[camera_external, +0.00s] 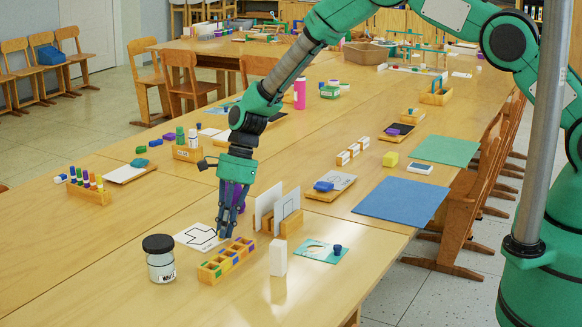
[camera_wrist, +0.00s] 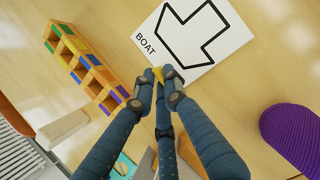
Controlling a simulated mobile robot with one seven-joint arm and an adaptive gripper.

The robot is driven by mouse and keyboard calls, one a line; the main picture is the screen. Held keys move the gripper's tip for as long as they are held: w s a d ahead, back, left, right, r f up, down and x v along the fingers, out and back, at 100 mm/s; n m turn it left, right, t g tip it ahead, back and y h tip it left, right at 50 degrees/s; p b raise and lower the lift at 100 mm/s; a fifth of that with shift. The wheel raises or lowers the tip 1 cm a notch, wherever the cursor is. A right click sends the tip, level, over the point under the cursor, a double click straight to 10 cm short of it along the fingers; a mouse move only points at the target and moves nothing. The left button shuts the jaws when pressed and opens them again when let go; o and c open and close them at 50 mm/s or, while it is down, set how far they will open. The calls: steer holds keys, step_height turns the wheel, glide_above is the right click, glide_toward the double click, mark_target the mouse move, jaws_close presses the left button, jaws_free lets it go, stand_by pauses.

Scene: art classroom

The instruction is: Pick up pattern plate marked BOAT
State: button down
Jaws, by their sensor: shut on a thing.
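The white pattern plate marked BOAT (camera_wrist: 178,20), with a black arrow-like outline, lies near the top of the wrist view. In the outside view the plate (camera_external: 190,234) is left of the fingers, low over or on the table; I cannot tell whether it is lifted. My gripper (camera_external: 227,232) points down, its blue fingers (camera_wrist: 160,86) closed together at the plate's near edge by the word BOAT. A small yellow piece (camera_wrist: 158,74) shows between the fingertips at that edge. The fingers hide the exact contact.
A wooden compartment box (camera_external: 227,260) stands close beside the fingers, with a white block (camera_external: 278,257) and a lidded jar (camera_external: 160,260) nearby. Upright white plates (camera_external: 287,204) in a wooden holder stand to the right. A purple ribbed object (camera_wrist: 293,138) is close by.

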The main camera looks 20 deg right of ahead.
steer(key=shift+r, duration=0.8)
step_height(320, 180, up, 2)
steer(key=shift+r+p, duration=0.1)
steer(key=shift+p, duration=0.45)
steer(key=s+d, duration=0.3)
steer(key=d, duration=0.1)
steer(key=s+d+p, duration=0.1)
steer(key=s+d, duration=0.2)
steer(key=d, duration=0.1)
steer(key=s+d+r, duration=0.1)
steer(key=s+d, duration=0.2)
steer(key=d, duration=0.1)
steer(key=shift+s+d+r+p, duration=0.1)
steer(key=shift+s+d+p, duration=0.15)
steer(key=shift+d+p, duration=0.15)
